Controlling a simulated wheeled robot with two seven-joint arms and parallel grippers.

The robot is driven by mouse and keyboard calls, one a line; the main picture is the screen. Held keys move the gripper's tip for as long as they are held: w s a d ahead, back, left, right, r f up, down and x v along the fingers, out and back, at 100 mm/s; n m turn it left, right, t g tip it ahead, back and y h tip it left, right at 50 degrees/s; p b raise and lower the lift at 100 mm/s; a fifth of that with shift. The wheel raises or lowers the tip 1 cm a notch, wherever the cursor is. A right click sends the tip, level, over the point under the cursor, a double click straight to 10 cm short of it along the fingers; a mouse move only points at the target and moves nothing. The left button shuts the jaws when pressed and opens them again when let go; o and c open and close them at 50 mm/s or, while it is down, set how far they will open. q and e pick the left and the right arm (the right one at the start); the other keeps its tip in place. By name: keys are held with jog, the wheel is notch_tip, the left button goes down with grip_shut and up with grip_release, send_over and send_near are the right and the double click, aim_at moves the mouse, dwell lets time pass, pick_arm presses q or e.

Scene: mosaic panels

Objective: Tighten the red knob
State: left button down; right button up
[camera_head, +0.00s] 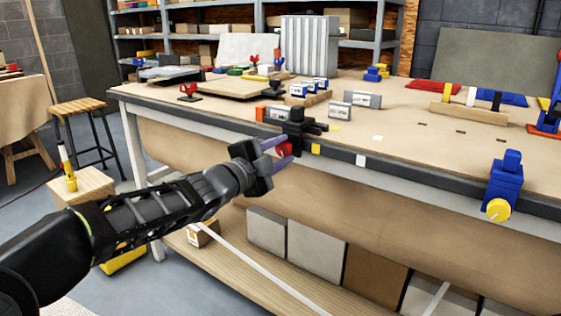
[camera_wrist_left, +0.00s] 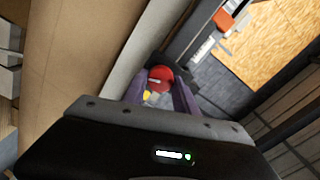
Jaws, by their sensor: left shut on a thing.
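The red knob (camera_head: 284,150) sits on the front of a black clamp (camera_head: 295,127) fixed at the table's front edge. My left gripper (camera_head: 281,150) reaches it from the left and is shut on the knob, with a purple finger on either side. In the left wrist view the round red knob (camera_wrist_left: 160,78) shows between the two purple fingertips (camera_wrist_left: 160,92). A small yellow spot shows just below it there. The gripper hides part of the knob in the head view. My right gripper is not in view.
A blue clamp (camera_head: 504,183) with a yellow knob (camera_head: 498,210) hangs on the table edge at the right. The workbench (camera_head: 400,130) holds small labelled blocks, panels and coloured strips. A wooden stool (camera_head: 78,107) stands at the left. Panels lean on the shelf below.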

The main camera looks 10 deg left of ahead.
pick_arm(q)
jog(key=m+b, duration=0.1)
jog(key=m, duration=0.1)
jog(key=m+b, duration=0.1)
jog(key=m, duration=0.1)
jog(key=shift+f+m+b, duration=0.2)
jog(key=shift+m+b, duration=0.1)
jog(key=shift+b, duration=0.05)
jog(key=m+b, duration=0.1)
jog(key=m, duration=0.2)
jog(key=shift+b, duration=0.3)
jog(key=shift+m+b, duration=0.45)
jog(key=shift+m, duration=0.85)
jog(key=c, duration=1)
grip_release()
jog(key=p+v, duration=0.1)
jog(key=v, duration=0.7)
